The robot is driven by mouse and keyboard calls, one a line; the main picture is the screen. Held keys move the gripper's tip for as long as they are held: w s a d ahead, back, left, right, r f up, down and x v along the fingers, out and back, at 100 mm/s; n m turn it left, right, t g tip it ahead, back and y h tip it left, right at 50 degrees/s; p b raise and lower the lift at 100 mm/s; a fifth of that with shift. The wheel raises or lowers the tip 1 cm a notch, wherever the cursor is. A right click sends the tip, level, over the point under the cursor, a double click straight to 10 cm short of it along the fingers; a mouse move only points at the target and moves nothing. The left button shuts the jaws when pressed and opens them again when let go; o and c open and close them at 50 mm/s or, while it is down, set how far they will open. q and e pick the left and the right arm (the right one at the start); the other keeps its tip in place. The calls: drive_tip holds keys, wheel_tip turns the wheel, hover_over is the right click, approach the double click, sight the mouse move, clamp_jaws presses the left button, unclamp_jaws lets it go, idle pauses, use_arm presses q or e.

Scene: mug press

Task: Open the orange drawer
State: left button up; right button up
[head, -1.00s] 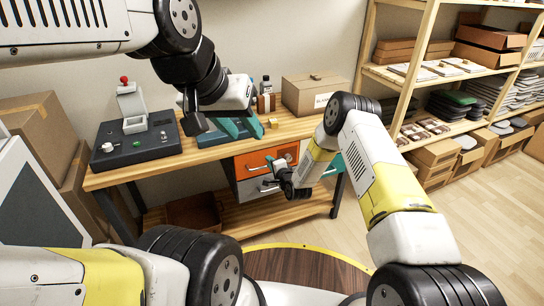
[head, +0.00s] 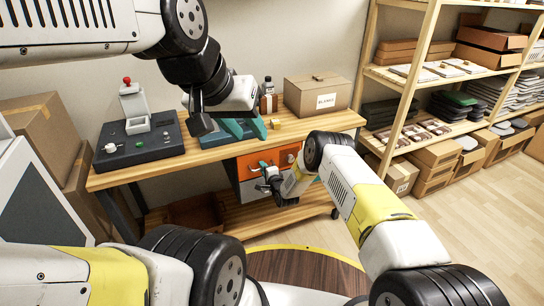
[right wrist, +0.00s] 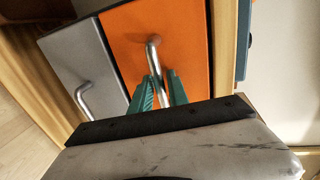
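The orange drawer (head: 245,164) is in the front of the workbench, just under its top. It appears closed. It fills the middle of the right wrist view (right wrist: 185,40), with its silver bar handle (right wrist: 153,52). My right gripper (right wrist: 160,80) is at this handle, its teal fingers on either side of the bar's lower end. A small gap shows by the right finger, so it looks open. In the head view my right gripper (head: 266,176) partly hides the drawer front. My left gripper (head: 245,128) is open and empty above the bench top.
A grey drawer (right wrist: 82,75) with its own handle adjoins the orange one. On the bench (head: 205,154) stand a dark press with a red knob (head: 138,138), a small yellow block (head: 275,123), bottles and a cardboard box (head: 318,95).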

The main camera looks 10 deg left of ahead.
clamp_jaws()
idle(1.4)
